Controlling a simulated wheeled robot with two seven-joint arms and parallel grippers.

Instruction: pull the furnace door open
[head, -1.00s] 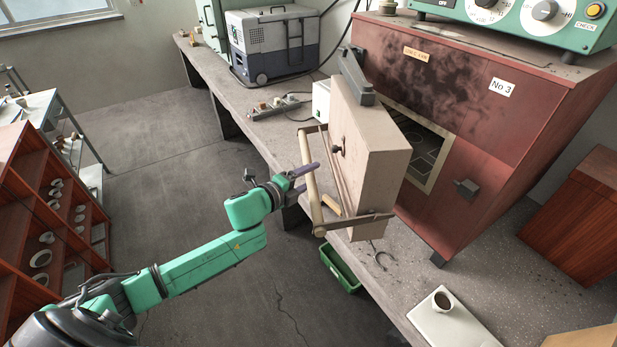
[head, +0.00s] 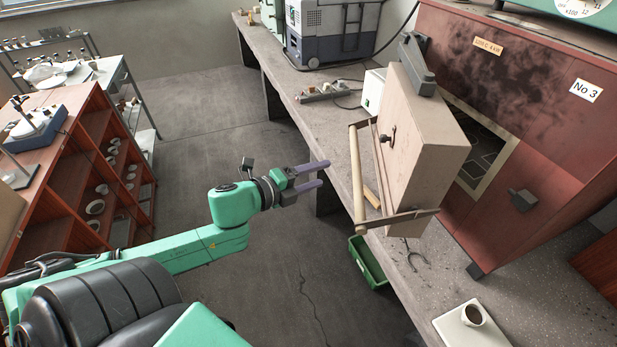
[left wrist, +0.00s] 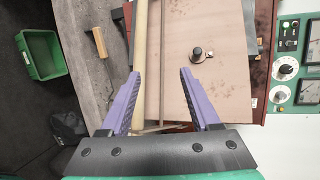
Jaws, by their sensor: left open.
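The furnace (head: 490,65) is a dark red box labelled No 3 on the bench. Its thick beige door (head: 420,140) stands swung out, with part of the dark opening (head: 485,150) showing behind it. A pale bar handle (head: 357,180) runs along the door's outer side on metal brackets. My left gripper (head: 325,173) is open and empty, a short way left of the handle and apart from it. In the left wrist view its purple fingers (left wrist: 160,90) are spread, with the handle bar (left wrist: 138,60) and door face (left wrist: 210,70) beyond. My right gripper is not in view.
A green bin (head: 367,262) stands on the floor beside the concrete bench (head: 335,125). A cup (head: 473,315) sits on a white board at the bench's front right. A red-brown shelf (head: 75,150) stands at left. The floor between is clear.

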